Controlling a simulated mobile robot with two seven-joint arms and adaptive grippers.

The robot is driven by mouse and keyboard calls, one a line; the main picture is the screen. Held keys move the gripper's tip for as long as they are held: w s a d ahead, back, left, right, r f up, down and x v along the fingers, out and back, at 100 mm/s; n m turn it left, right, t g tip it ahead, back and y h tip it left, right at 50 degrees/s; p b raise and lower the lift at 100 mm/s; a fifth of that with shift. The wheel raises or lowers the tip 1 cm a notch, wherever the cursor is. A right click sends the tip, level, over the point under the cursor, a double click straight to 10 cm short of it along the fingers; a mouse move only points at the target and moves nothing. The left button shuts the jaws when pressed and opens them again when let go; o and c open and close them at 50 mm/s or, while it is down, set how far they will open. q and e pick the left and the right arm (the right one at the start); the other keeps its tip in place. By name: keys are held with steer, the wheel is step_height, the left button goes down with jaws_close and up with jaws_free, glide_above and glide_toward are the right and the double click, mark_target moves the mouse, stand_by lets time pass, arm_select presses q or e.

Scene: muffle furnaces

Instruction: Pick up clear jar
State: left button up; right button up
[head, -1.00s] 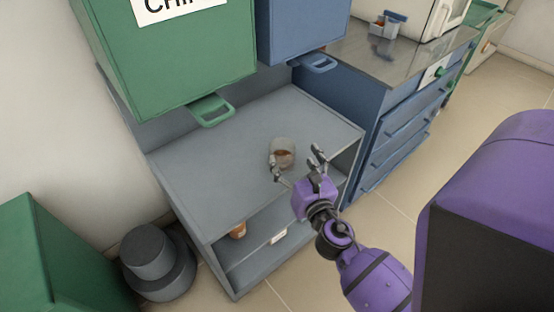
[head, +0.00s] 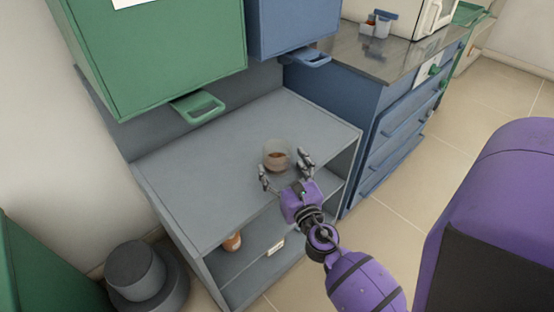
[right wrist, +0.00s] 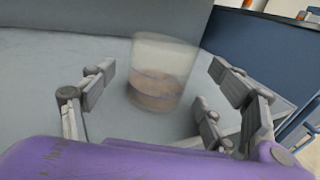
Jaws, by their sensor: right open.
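The clear jar (head: 276,155) stands upright on the grey shelf top, with some brown content in its lower part. In the right wrist view the jar (right wrist: 160,73) is ahead of the fingers, near the middle of the gap. My right gripper (head: 284,170) is open, its fingertips close to the near side of the jar, one to each side. In the right wrist view the open right gripper (right wrist: 158,82) has nothing held between its fingers. Contact with the jar cannot be told. My left gripper is not in view.
The grey shelf unit (head: 200,170) has a clear top around the jar and an orange-brown jar (head: 233,242) on a lower shelf. Green (head: 150,60) and blue (head: 290,25) cabinets with handles hang above. A blue drawer unit (head: 385,140) stands at the right.

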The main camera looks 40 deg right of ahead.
mark_target(273, 149)
steer(key=x, duration=0.4)
steer(key=shift+w+d, duration=0.1)
steer(key=shift+w, duration=0.05)
steer(key=c, duration=1.6)
